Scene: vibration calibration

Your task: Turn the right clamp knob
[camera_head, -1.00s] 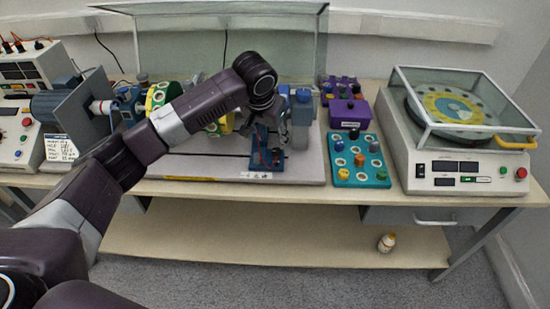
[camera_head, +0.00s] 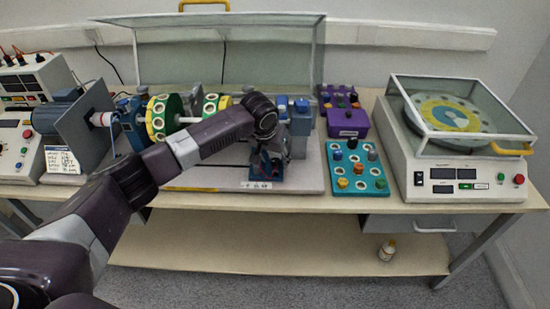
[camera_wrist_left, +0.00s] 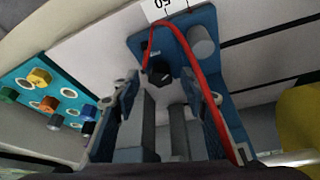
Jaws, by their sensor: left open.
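My left gripper (camera_head: 276,143) hangs from the dark arm just above the blue bracket (camera_head: 264,172) at the right end of the rig. In the left wrist view my gripper (camera_wrist_left: 167,90) is open. A black knob (camera_wrist_left: 160,73) on the blue bracket (camera_wrist_left: 180,55) shows beyond and between the fingertips; contact is not visible. A red cable (camera_wrist_left: 186,45) curves around it, beside a grey cylinder (camera_wrist_left: 202,42). In the head view two blue knobs (camera_head: 302,104) top the grey-blue block right behind my gripper. I cannot tell which knob is the right clamp knob. My right gripper is out of view.
A teal tray (camera_head: 338,184) with coloured knobs and a purple box (camera_head: 347,124) stand right of the rig. A covered turntable machine (camera_head: 460,172) is farther right. Green and yellow discs (camera_head: 160,120) sit left of my gripper. A clear shield (camera_head: 190,55) stands behind.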

